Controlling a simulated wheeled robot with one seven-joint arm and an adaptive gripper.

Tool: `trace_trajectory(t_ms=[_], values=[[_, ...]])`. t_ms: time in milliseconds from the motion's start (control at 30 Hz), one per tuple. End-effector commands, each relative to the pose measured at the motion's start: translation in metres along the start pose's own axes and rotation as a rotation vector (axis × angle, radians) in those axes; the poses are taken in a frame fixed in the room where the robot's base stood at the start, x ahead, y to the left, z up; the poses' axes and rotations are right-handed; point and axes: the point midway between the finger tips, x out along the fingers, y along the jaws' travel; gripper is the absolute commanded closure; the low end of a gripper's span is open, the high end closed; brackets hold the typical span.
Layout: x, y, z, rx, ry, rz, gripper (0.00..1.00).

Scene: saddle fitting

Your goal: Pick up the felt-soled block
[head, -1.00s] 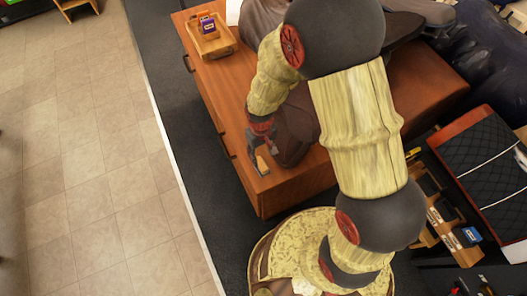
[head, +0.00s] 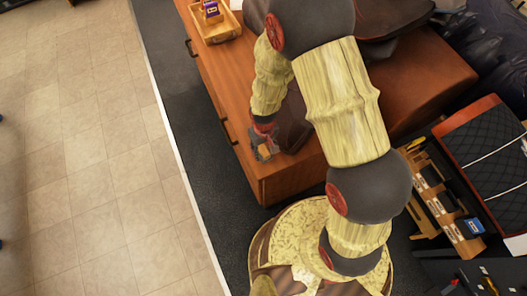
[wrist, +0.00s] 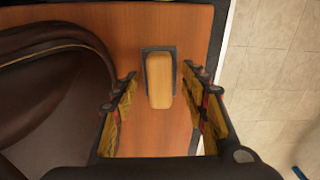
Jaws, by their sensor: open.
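The felt-soled block (wrist: 160,82) has a rounded tan wooden top and a dark grey sole that shows around its far end. It lies on the brown wooden top of a cabinet (wrist: 165,22), near the cabinet's edge. My gripper (wrist: 159,77) is open, with one finger to the left of the block and one to the right. Gaps show between the fingers and the block in the wrist view. In the head view my gripper (head: 263,150) is at the cabinet's front end and mostly hides the block.
A dark brown leather saddle (wrist: 50,90) stands close to the left of my gripper in the wrist view. A wooden tray (head: 218,30) with a purple item sits farther back on the cabinet. A tool rack (head: 445,212) stands at the right. Tiled floor lies beyond the cabinet.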

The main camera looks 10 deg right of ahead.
Motion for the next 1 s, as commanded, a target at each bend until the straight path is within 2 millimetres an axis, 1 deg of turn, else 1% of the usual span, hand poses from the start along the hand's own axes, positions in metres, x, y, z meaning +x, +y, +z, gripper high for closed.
trace_trajectory(t_ms=[67, 833, 1000], values=[[-0.0006, 0.0, -0.0001, 0.0, 0.0, 0.0, 0.56], [-0.0007, 0.0, -0.0001, 0.0, 0.0, 0.0, 1.0], [-0.0008, 0.0, -0.0002, 0.0, 0.0, 0.0, 1.0]])
